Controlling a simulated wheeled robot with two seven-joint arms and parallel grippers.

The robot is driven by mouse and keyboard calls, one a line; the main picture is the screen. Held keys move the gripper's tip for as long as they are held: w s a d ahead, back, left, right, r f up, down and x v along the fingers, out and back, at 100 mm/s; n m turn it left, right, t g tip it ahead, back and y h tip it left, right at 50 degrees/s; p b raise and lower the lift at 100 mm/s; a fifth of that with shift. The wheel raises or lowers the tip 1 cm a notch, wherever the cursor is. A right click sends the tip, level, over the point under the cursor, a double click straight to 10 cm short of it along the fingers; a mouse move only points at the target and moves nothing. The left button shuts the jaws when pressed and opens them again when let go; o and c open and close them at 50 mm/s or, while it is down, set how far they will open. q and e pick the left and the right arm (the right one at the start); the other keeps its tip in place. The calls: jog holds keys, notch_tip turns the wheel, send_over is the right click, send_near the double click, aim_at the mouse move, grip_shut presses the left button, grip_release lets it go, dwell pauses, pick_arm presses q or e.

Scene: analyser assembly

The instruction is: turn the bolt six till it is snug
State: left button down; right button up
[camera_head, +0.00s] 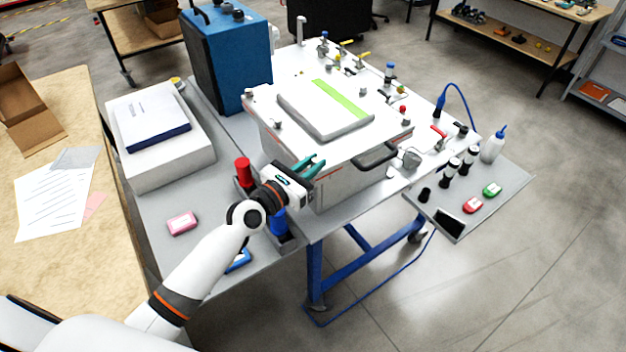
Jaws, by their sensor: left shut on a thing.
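My left gripper (312,168), with teal fingers, is at the near left corner of the analyser's white lid (370,141). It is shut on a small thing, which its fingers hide. I cannot tell from this view whether that is bolt six. Small knob-like bolt heads show on the lid, one at the left edge (278,124) and one at the right corner (407,122); no numbers are readable. My right gripper is not in view.
A red cylinder (243,171) and a blue one (278,221) stand in a dark rack close to my left wrist. A black handle (376,157) juts from the analyser's front. A blue box (228,60) stands behind. A side tray (512,188) holds bottles and small items.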

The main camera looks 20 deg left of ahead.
pick_arm(q)
jog(key=m+g+h+b, duration=0.1)
jog(key=m+h+b, duration=0.1)
jog(key=b, duration=0.2)
jog(key=m+g+h+b, duration=0.1)
jog(key=g+h+b, duration=0.1)
jog(key=b, duration=0.2)
jog(key=m+g+h+b, duration=0.2)
jog(key=b, duration=0.1)
jog(key=shift+w+a+f+m+h+b, duration=0.3)
jog(key=shift+a+h+b, duration=0.05)
jog(key=shift+h+b, duration=0.05)
jog(key=shift+r+m+g+h+b, duration=0.2)
jog(key=shift+m+g+h+b, duration=0.4)
jog(key=shift+g, duration=0.5)
jog(key=shift+w+r+m+g+h, duration=0.15)
jog(key=shift+m+g+h, duration=0.65)
jog(key=shift+m+g, duration=0.55)
jog(key=shift+g, duration=0.45)
jog(key=c, duration=1.3)
grip_release()
jog(key=shift+a, duration=0.1)
jog(key=b+v, duration=0.2)
jog(key=v, duration=1)
